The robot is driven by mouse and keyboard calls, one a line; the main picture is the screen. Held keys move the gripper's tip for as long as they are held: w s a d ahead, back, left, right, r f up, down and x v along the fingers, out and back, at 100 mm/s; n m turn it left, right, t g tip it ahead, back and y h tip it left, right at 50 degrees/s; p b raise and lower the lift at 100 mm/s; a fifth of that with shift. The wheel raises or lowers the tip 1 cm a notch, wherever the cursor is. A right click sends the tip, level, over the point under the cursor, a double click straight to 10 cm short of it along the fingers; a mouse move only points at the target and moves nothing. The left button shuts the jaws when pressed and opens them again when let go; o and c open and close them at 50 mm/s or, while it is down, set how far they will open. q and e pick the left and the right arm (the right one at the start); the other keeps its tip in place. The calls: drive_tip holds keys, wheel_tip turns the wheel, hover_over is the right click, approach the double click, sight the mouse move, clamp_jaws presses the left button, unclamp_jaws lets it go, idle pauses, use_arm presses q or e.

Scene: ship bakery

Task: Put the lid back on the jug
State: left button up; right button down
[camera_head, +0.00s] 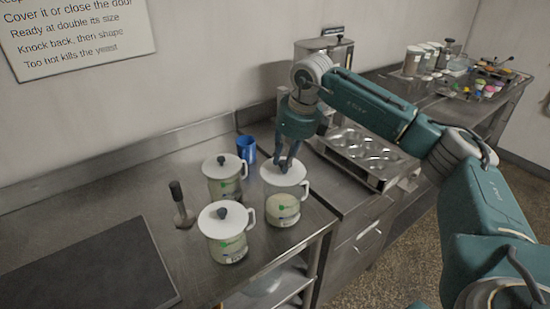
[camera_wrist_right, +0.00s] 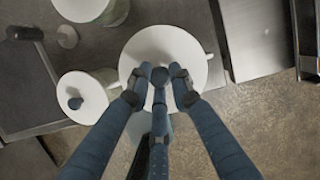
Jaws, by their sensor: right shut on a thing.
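Three jugs with white handles and labels stand near the counter's right front corner. The right-hand jug (camera_head: 283,210) has a white lid (camera_head: 272,174) over its top. My right gripper (camera_head: 286,165) comes from above and is shut on that lid's knob, which its fingers mostly hide. In the right wrist view the lid (camera_wrist_right: 185,42) lies under the fingertips (camera_wrist_right: 160,76) and covers the jug's mouth; I cannot tell whether it is fully seated. The back jug (camera_head: 224,190) and front jug (camera_head: 229,248) wear white lids with dark knobs. My left gripper is not in view.
A blue cup (camera_head: 246,149) stands behind the jugs. A dark-handled tool (camera_head: 181,206) stands left of them, beside a dark mat (camera_head: 90,270). A metal muffin tin (camera_head: 365,152) lies to the right. Jars and small items fill the far counter (camera_head: 425,92).

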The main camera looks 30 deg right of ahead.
drive_tip(key=shift+f+b, duration=0.55)
drive_tip(key=shift+f, duration=0.15)
drive_tip(key=shift+f+b, duration=1.2)
drive_tip(key=shift+f, duration=0.6)
drive_tip(key=shift+f, duration=0.25)
drive_tip(key=c, duration=1)
unclamp_jaws()
drive_tip(key=shift+r, duration=0.2)
